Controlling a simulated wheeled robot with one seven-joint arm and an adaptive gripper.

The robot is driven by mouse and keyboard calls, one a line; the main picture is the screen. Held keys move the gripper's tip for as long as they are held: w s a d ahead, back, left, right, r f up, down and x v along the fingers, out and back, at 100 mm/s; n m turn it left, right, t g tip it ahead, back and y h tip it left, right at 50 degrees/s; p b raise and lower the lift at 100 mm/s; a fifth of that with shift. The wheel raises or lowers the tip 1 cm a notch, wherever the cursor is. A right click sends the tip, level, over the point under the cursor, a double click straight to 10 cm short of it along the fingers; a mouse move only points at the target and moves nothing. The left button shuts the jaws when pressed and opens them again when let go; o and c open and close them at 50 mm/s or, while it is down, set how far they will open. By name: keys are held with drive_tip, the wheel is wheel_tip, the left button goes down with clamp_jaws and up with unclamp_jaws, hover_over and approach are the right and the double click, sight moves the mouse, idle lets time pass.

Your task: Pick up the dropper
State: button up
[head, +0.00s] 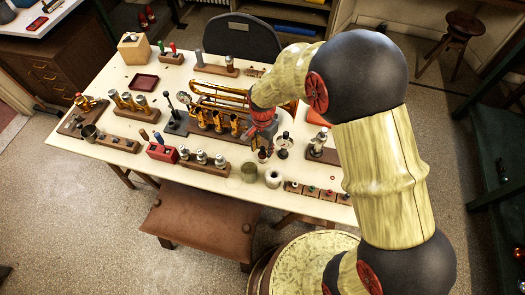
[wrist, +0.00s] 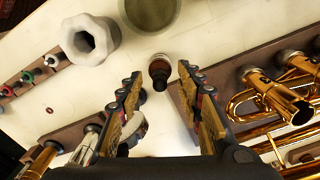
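A small dark brown item with a pale, rounded far end (wrist: 160,68) appears to be the dropper. It stands on the cream table top in the middle of the wrist view, between the lines of my two fingers. My gripper (wrist: 160,77) is open, with one finger on either side of it. I see no contact, and the depth between them is hard to judge. In the head view my gripper (head: 263,146) points down at the table's near side, just right of the brass horn (head: 218,92). There the dropper is too small and covered to make out clearly.
A greenish cup (wrist: 152,10) and a white ring-shaped piece (wrist: 72,42) stand close beyond the fingers. A wooden rack with coloured pieces (head: 317,191) lies at the near edge. Brass horn parts (wrist: 270,100) crowd the right. Silver-topped items stand beside the left finger.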

drive_tip(key=c, duration=0.8)
drive_tip(key=shift+c, duration=0.4)
wheel_tip(320, 180, up, 10)
drive_tip(key=p, duration=0.2)
drive_tip(key=shift+r+p, duration=0.1)
drive_tip(key=shift+p, duration=0.3)
